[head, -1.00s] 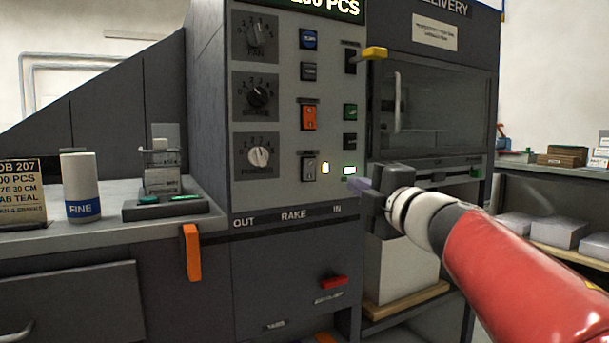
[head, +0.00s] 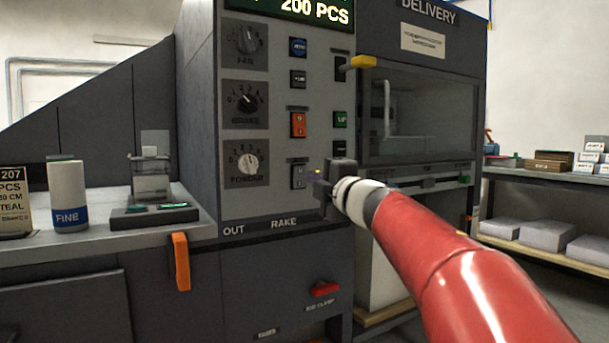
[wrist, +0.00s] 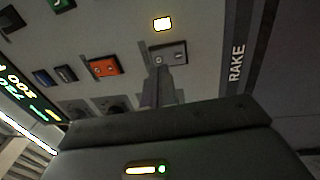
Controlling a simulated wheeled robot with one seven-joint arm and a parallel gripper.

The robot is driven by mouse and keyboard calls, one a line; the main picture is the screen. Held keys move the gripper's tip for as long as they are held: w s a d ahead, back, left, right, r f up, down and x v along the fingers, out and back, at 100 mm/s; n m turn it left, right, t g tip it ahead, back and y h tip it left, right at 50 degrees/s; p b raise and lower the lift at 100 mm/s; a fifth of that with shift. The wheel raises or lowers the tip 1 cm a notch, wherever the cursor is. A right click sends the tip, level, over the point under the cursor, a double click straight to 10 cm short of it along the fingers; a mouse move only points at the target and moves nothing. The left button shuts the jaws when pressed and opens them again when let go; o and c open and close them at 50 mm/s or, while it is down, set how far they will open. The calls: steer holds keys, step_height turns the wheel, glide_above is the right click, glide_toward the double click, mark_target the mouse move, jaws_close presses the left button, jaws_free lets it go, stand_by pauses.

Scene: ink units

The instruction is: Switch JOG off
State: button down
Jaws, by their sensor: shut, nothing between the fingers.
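A small dark rocker switch (head: 299,177) sits low on the grey control panel, below an orange rocker; its label is too small to read, so I cannot confirm it is JOG. It also shows in the wrist view (wrist: 172,56). A lit yellow lamp (wrist: 162,24) is beside it, partly hidden by my gripper in the head view. My gripper (head: 314,183) is shut and empty, pointing at the panel just right of the switch. In the wrist view its fingertips (wrist: 161,72) overlap the switch's edge; I cannot tell whether they touch.
The orange rocker (head: 298,124) is above the switch, with several knobs to the left, such as the lowest one (head: 247,165). A yellow lever (head: 363,62) juts out at the upper right. A counter (head: 130,232) with a white bottle (head: 68,190) stands left.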

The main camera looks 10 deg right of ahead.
mark_target(301, 171)
steer(key=shift+x, duration=1.7)
steer(key=shift+w+r+p, duration=0.1)
steer(key=shift+r+p, duration=0.3)
steer(key=shift+p, duration=1.05)
steer(key=shift+f+b, duration=0.25)
steer(key=shift+b, duration=0.05)
